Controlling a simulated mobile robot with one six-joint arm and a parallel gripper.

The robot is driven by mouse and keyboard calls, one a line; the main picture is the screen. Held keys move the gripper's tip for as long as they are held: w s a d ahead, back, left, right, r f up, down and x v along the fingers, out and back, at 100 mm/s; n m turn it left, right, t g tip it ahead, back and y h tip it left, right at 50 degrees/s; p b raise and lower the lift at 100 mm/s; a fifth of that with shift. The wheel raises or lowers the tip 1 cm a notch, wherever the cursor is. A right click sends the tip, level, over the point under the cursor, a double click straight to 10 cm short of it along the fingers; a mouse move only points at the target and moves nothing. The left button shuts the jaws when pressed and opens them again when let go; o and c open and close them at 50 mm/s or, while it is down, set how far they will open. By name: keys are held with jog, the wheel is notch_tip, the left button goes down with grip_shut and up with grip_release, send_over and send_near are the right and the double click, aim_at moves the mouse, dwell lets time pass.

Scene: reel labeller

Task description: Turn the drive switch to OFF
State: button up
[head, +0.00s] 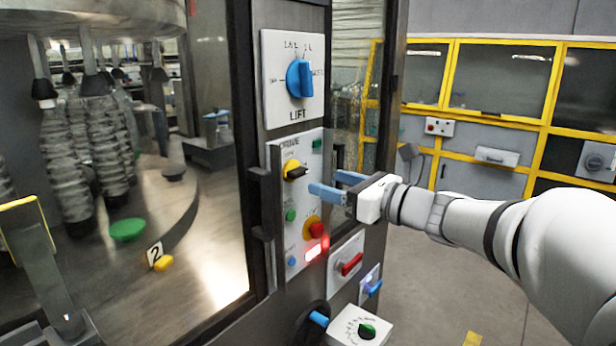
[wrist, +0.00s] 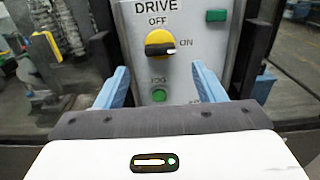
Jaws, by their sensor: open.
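The drive switch (head: 294,171) is a black knob on a yellow base, on the grey DRIVE panel (head: 277,228). In the wrist view the drive switch (wrist: 160,44) has OFF printed above it and ON to its right. Its handle lies about level, with the white mark at the right end, towards ON. My gripper (head: 333,184) is open and empty, in front of the panel, just right of and slightly below the switch in the head view. In the wrist view my gripper (wrist: 160,78) has its blue fingers spread either side of the panel, below the switch.
A blue LIFT knob (head: 300,78) is above. A green JOG button (wrist: 159,95), a red stop button (head: 316,229) and a red-handled switch (head: 351,263) are below. Dark handles (head: 262,190) flank the panel. Open floor lies right.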

aim_at(302, 174)
jog(key=x, duration=0.7)
jog(key=shift+w+a+p, duration=0.1)
jog(key=shift+a+p, duration=0.1)
jog(key=shift+p, duration=0.2)
